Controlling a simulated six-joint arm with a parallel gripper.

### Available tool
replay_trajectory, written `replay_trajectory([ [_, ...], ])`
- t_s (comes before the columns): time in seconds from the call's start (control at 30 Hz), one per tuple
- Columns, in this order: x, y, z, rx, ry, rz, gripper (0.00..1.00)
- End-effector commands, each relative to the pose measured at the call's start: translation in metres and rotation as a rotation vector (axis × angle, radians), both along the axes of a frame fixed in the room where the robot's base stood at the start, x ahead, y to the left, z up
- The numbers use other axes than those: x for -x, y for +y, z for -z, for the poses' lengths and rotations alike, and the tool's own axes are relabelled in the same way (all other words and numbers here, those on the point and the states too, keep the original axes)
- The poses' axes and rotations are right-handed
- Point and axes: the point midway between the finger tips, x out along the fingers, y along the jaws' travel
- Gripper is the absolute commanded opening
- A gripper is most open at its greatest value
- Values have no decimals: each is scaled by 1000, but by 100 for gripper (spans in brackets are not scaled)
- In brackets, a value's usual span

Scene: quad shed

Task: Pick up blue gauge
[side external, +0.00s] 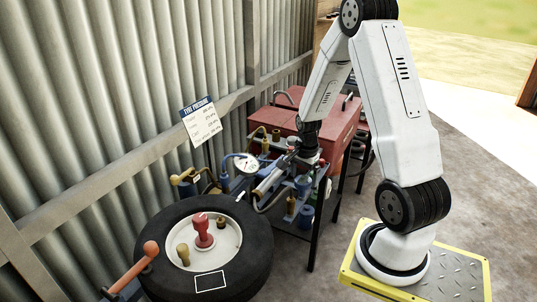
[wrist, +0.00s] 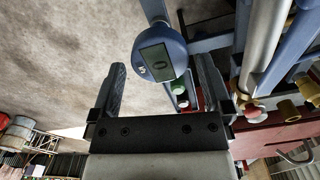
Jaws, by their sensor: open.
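The blue gauge (wrist: 160,57) has a round blue body with a grey digital display and a blue stem running up out of the wrist view. My gripper (wrist: 160,72) is open, with one black finger on each side of the gauge. In the side external view my gripper is over the cluttered tool cart, and I cannot pick out the blue gauge there with certainty.
The cart's red box (side external: 335,125) stands behind the tools. A silver cylinder (wrist: 266,40) and brass fittings lie right of the gauge in the wrist view. A corrugated wall (side external: 110,90) bounds the left.

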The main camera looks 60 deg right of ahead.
Motion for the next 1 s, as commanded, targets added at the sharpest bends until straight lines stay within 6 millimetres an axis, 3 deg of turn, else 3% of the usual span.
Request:
replay_trajectory([
  [0.4, 1, -2, 37, -1, 1, 0, 100],
  [0.97, 0, -2, 39, 0, -1, 0, 100],
  [1.0, 0, -2, 39, 0, -1, 0, 97],
])
